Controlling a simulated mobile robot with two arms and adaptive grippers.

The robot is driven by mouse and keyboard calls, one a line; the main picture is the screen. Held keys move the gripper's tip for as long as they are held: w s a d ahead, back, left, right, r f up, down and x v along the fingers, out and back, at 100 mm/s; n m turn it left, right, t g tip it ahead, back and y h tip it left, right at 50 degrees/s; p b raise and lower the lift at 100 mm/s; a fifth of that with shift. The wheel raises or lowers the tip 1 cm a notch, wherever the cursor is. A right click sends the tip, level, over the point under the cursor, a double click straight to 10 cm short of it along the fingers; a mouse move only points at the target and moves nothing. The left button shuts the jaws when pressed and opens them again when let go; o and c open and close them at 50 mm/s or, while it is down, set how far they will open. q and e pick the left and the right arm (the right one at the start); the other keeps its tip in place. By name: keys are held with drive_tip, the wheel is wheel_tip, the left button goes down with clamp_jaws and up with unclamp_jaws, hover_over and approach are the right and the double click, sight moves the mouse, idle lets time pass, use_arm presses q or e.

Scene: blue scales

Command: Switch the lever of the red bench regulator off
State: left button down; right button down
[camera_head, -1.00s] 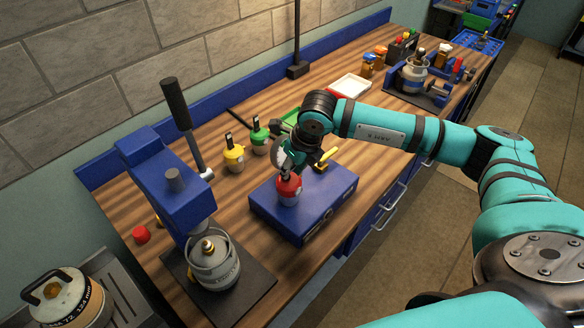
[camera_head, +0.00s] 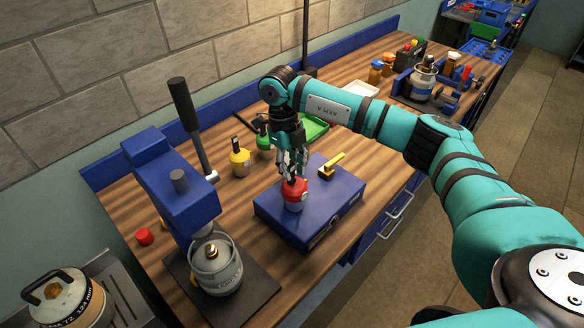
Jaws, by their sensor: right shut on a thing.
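The red bench regulator (camera_head: 295,197) stands upright on the blue scales (camera_head: 322,218) in the middle of the bench. My right gripper (camera_head: 293,177) reaches down over it from above, its fingers shut at the regulator's top. The fingers hide the lever, so I cannot tell which way it points. A yellow and black piece (camera_head: 331,165) lies on the scales behind the regulator. My left gripper is not in view.
A yellow regulator (camera_head: 240,162) and a green regulator (camera_head: 263,140) stand behind the scales. A blue press (camera_head: 172,185) with a grey gas canister (camera_head: 216,265) stands at left. A red cap (camera_head: 145,237) lies beside it.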

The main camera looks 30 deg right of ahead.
drive_tip(key=c, duration=1.2)
unclamp_jaws()
drive_tip(key=shift+o, duration=0.2)
wheel_tip(320, 180, up, 12)
drive_tip(key=w, duration=0.1)
drive_tip(key=shift+w+a, duration=0.3)
drive_tip(key=shift+w, duration=0.05)
